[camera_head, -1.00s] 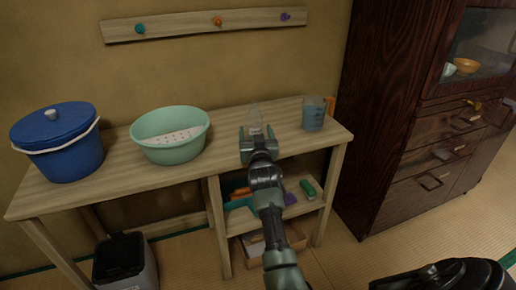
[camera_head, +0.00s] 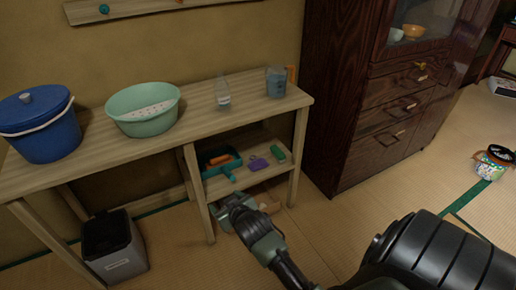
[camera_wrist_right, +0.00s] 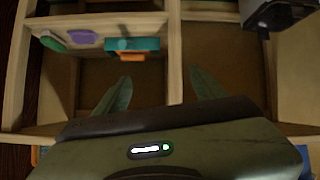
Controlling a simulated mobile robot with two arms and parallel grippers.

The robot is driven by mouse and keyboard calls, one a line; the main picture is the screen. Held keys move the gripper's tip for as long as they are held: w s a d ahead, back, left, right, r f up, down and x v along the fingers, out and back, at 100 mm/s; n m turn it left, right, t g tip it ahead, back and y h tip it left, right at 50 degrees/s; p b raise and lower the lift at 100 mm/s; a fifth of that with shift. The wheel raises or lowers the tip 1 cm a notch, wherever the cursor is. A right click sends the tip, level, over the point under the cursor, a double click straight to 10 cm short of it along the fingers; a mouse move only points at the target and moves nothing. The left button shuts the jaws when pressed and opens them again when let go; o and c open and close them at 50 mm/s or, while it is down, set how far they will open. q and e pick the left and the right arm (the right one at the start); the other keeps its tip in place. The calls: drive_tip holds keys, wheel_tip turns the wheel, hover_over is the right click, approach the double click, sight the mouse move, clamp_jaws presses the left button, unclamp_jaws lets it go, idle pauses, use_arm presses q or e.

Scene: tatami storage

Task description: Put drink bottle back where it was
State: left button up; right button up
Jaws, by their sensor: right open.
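The drink bottle (camera_head: 222,93), clear with a pale lower part, stands upright on the wooden table top (camera_head: 190,115), left of a blue-grey pitcher (camera_head: 276,82). My right gripper (camera_head: 232,207) is below the table top, in front of the table's lower shelf, apart from the bottle. In the right wrist view its two green fingers are spread with nothing between them, so the gripper (camera_wrist_right: 160,92) is open and empty. The bottle is not visible in the right wrist view. My left gripper is not in view.
A green basin (camera_head: 143,124) and a blue lidded bucket (camera_head: 40,140) stand left on the table. The shelf holds a teal tray (camera_head: 211,170), a purple item (camera_head: 258,163) and a green item (camera_head: 278,153). A grey bin (camera_head: 120,262) and dark cabinet (camera_head: 345,150) flank it.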

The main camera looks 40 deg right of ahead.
drive_tip(key=s+a+f+n+g+y, duration=0.1)
drive_tip(key=s+a+f+g, duration=0.3)
drive_tip(key=s+f, duration=0.6)
drive_tip(key=s+a+f+n+g+y, duration=0.1)
drive_tip(key=s+a+f+g, duration=0.3)
drive_tip(key=s+f, duration=0.7)
drive_tip(key=s+a, duration=0.1)
drive_tip(key=s, duration=0.5)
drive_tip(key=shift+a+f+n+g+y, duration=0.2)
drive_tip(key=shift+a+n+g+y, duration=0.2)
